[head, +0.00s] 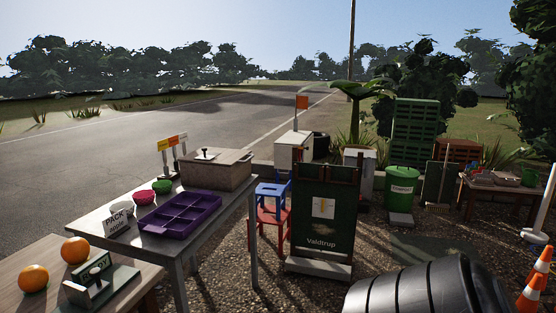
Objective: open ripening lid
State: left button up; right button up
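A wooden box (228,176) stands at the far right end of the grey table. A flat lid (218,160) with a small dark knob (205,154) lies on its top, and the lid looks closed. The inside of the box is hidden. Whether this is the ripening box cannot be read from any label. Neither of my grippers is in view.
The table (159,242) also holds a purple divided tray (180,216), bowls and a "PACK apple" sign (117,222). A nearer wooden table (30,259) bears two oranges and a scale. A chalkboard (323,218) and red chair (271,216) stand right of the tables.

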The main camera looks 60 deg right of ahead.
aim_at(226, 158)
jog(key=z, duration=1.8)
jog(key=i+l+u, duration=0.1)
jog(key=u, duration=0.35)
jog(key=i+l+u, duration=0.25)
jog(key=u, duration=0.2)
jog(key=i+l+u, duration=0.25)
jog(key=l, duration=0.3)
jog(key=i+l+u, duration=0.1)
jog(key=i+l, duration=0.15)
jog(key=l, duration=0.25)
jog(key=i+l+u, duration=0.1)
jog(key=l, duration=0.25)
jog(key=i+l, duration=0.25)
jog(key=l, duration=0.15)
jog(key=i+l+u, duration=0.1)
jog(key=l, duration=0.3)
jog(key=i+l, duration=0.2)
jog(key=l, duration=0.2)
